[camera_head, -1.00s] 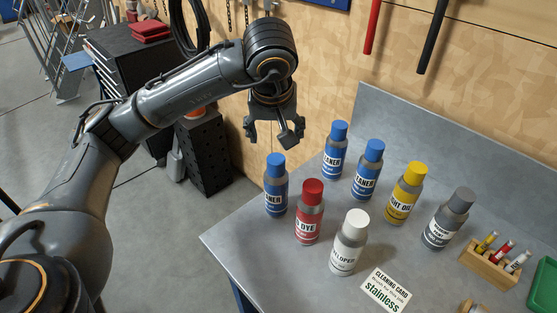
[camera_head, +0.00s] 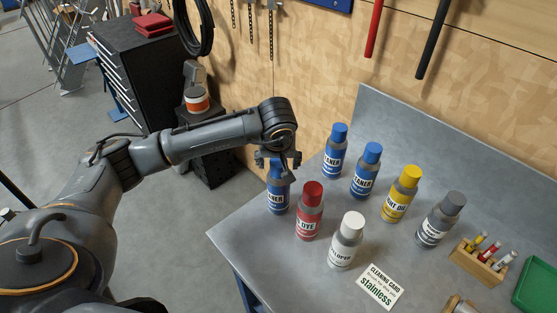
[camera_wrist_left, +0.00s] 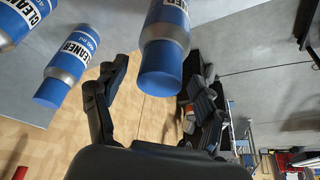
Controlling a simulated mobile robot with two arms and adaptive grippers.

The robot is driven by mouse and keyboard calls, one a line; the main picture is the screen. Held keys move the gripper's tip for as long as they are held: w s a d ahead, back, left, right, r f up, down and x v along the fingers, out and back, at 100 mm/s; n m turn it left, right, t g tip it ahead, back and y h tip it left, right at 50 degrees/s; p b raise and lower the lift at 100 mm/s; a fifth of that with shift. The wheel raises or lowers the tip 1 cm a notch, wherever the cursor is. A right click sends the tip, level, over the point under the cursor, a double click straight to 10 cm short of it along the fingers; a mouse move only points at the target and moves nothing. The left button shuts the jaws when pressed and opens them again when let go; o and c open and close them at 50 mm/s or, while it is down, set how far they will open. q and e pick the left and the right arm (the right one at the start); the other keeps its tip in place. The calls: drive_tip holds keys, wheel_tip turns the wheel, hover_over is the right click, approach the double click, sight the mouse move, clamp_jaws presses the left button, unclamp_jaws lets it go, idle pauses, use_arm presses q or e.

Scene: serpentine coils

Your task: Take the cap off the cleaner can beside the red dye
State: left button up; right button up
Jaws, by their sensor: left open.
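The blue cleaner can (camera_head: 277,200) stands upright next to the red dye can (camera_head: 310,218), on its left near the table edge. My left gripper (camera_head: 279,160) is open at the top of this can and partly hides its blue cap. In the left wrist view the blue cap (camera_wrist_left: 161,68) lies between the two spread fingers of the gripper (camera_wrist_left: 155,75). A gap shows between the left finger and the cap. I cannot tell whether the right finger touches it. My right gripper is not in view.
Two more cleaner cans (camera_head: 333,158) (camera_head: 366,178) stand behind. A yellow-capped oil can (camera_head: 400,200), a grey-capped can (camera_head: 438,225) and a white-capped developer can (camera_head: 345,248) stand to the right. A card (camera_head: 377,287), a vial rack (camera_head: 482,262) and a green tray (camera_head: 538,288) lie further right.

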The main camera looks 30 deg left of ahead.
use_arm(q)
drive_tip(key=shift+w+f, duration=0.1)
drive_tip(key=shift+f, duration=0.1)
drive_tip(key=c, duration=0.9)
drive_tip(key=shift+o, duration=0.2)
drive_tip(key=shift+r, duration=0.1)
